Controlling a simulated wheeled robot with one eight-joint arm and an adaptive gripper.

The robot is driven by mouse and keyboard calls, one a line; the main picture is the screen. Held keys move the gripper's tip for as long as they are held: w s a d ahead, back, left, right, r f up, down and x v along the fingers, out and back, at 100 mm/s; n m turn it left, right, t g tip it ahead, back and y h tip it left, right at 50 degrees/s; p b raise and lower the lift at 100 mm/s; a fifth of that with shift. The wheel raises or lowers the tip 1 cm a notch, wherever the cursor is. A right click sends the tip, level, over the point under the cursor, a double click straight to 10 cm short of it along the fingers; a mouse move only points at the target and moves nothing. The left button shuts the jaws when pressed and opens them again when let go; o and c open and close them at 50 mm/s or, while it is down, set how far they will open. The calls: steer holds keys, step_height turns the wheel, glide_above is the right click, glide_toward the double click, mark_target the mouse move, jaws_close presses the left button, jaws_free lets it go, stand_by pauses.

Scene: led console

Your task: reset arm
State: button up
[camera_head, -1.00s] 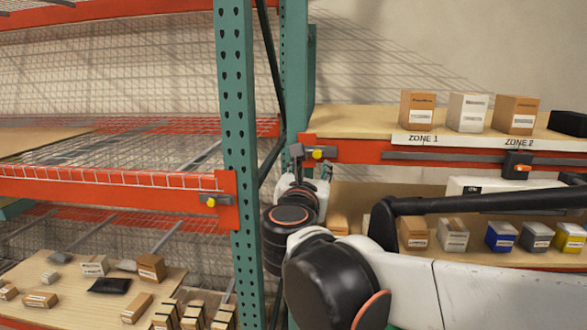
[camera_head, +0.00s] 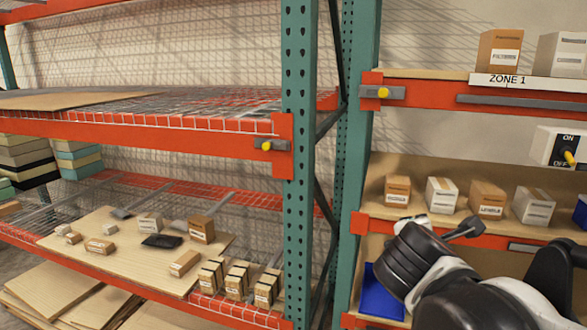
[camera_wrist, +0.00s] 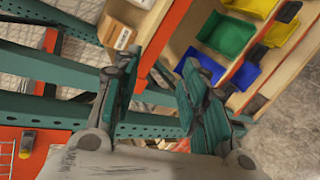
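My arm (camera_head: 460,285) reaches in from the lower right of the head view, folded in front of the right-hand shelf. In the wrist view my gripper (camera_wrist: 158,88) has its two dark fingers well apart, with nothing between them. Through the gap I see an orange rack beam and teal bars. In the head view the gripper (camera_head: 467,229) is small and partly hidden by the wrist, near the lower orange beam. A white switch box (camera_head: 548,146) marked ON and OFF, with a yellow-tipped lever, is at the right edge, apart from my gripper.
A teal rack post (camera_head: 298,150) stands left of my arm. Cartons such as a brown one (camera_head: 487,200) line the lower right shelf. A blue bin (camera_head: 384,290) is beside my wrist; green (camera_wrist: 228,32) and yellow bins show in the wrist view. Small boxes cover the left shelf board (camera_head: 120,262).

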steer(key=s+a+f+m+g+y+b, duration=0.1)
steer(key=s+f+m+b, duration=0.3)
steer(key=f, duration=0.7)
steer(key=s+a+f+m+g+y+b, duration=0.1)
steer(key=s+f+m+b, duration=0.4)
steer(key=f, duration=0.7)
steer(key=s+a+f+m+g+y+b, duration=0.2)
steer(key=s+f+m+y+b, duration=0.2)
steer(key=f+m+b, duration=0.4)
step_height(320, 180, down, 3)
steer(key=s+b, duration=0.1)
steer(key=b, duration=0.2)
steer(key=shift+f, duration=0.15)
